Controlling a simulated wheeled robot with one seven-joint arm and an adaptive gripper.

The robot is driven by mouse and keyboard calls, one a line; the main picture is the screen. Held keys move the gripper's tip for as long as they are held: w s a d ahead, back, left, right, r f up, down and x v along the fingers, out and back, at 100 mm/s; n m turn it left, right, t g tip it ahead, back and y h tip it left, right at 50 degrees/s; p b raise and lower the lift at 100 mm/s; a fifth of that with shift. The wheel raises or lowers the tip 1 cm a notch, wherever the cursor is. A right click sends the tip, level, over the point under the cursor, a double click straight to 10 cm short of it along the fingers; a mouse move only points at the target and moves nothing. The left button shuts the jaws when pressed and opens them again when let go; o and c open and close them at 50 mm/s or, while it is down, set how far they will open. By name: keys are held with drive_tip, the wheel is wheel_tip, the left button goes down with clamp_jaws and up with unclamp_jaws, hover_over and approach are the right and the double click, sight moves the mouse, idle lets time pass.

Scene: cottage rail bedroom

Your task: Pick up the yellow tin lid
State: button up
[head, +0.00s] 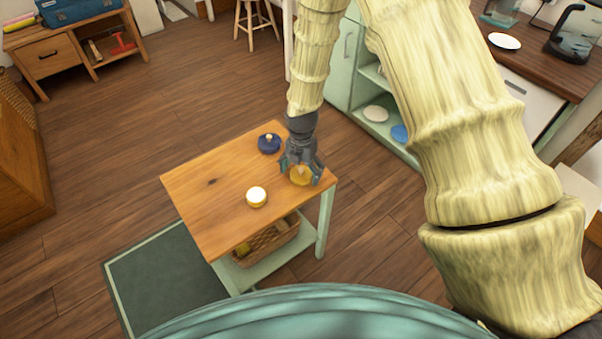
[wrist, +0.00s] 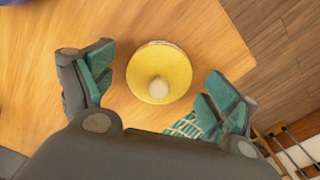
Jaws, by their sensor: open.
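The yellow tin lid (head: 301,176) lies on the wooden top of a small table (head: 205,190), near its right corner. In the wrist view the lid (wrist: 159,73) is a round yellow disc with a pale knob in the middle. My gripper (head: 301,174) is over the lid, its fingers spread on either side. In the wrist view my gripper (wrist: 155,88) is open and empty, with the lid between and slightly beyond the fingertips. I cannot tell the exact height of the fingers above the tabletop.
A dark blue lid with a knob (head: 269,144) lies behind my gripper. A round cream-topped tin (head: 256,196) stands to the front left. A basket (head: 265,243) sits on the lower shelf. Green shelving (head: 375,130) stands beyond, at the right.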

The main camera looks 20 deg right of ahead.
drive_tip(key=shift+c, duration=0.5)
drive_tip(key=c, duration=0.9)
